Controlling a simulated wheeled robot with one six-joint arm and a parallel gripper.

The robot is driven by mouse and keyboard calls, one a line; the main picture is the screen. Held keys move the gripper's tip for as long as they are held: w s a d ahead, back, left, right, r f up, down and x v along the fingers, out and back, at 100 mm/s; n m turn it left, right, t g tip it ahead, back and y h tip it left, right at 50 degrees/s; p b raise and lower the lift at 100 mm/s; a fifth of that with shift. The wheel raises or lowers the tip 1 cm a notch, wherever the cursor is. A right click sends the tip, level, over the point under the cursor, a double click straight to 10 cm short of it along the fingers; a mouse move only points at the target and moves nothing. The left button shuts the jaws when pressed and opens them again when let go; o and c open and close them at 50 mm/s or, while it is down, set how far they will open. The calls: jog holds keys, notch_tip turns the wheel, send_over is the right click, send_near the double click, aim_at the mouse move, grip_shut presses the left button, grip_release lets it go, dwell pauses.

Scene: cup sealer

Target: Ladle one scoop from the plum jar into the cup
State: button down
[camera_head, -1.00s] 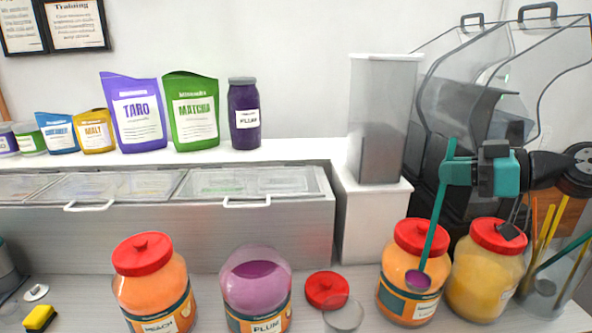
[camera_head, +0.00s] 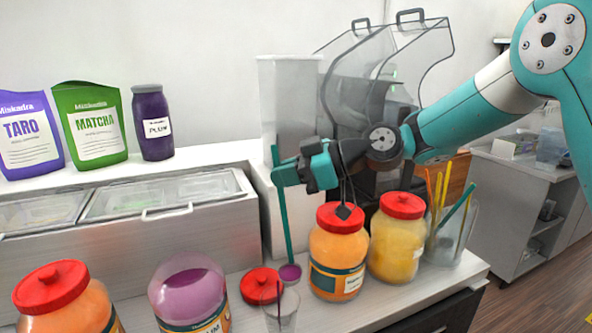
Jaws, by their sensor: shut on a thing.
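My gripper (camera_head: 284,172) is shut on the upper handle of a teal ladle (camera_head: 284,218), which hangs nearly upright. Purple content shows in the ladle's bowl (camera_head: 290,272), which is just above the clear cup (camera_head: 291,313) in the picture. Whether the bowl is directly over the cup's mouth is hard to tell. A thin dark purple streak shows at the cup. The plum jar (camera_head: 190,294) stands open to the left, with purple inside. Its lower part and the cup's base are cut off by the frame edge.
A red lid (camera_head: 262,284) lies between plum jar and cup. Lidded jars (camera_head: 338,251) and (camera_head: 397,238) stand right of the ladle, and another lidded jar (camera_head: 64,300) at far left. A holder (camera_head: 452,238) with sticks is at right. The sealed-lid counter unit (camera_head: 205,225) stands behind.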

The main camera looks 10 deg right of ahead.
jog(key=s+a+f+n+t+h, duration=0.1)
jog(key=s+a+f+n+h, duration=0.15)
jog(key=s+a, duration=0.45)
jog(key=s+a+f+n+t+h+b, duration=0.2)
jog(key=s+a+f+b, duration=0.2)
jog(key=a+f+b, duration=0.1)
jog(key=s+a+f+n+t+h+b, duration=0.2)
jog(key=s+a+f+n+h+b, duration=0.1)
jog(key=s+a+f+b, duration=0.2)
jog(key=shift+s+f+t+b, duration=0.15)
jog(key=shift+f+t+b, duration=0.25)
jog(key=shift+f+b, duration=1.25)
jog(key=shift+f+p, duration=0.5)
jog(key=shift+p, duration=0.05)
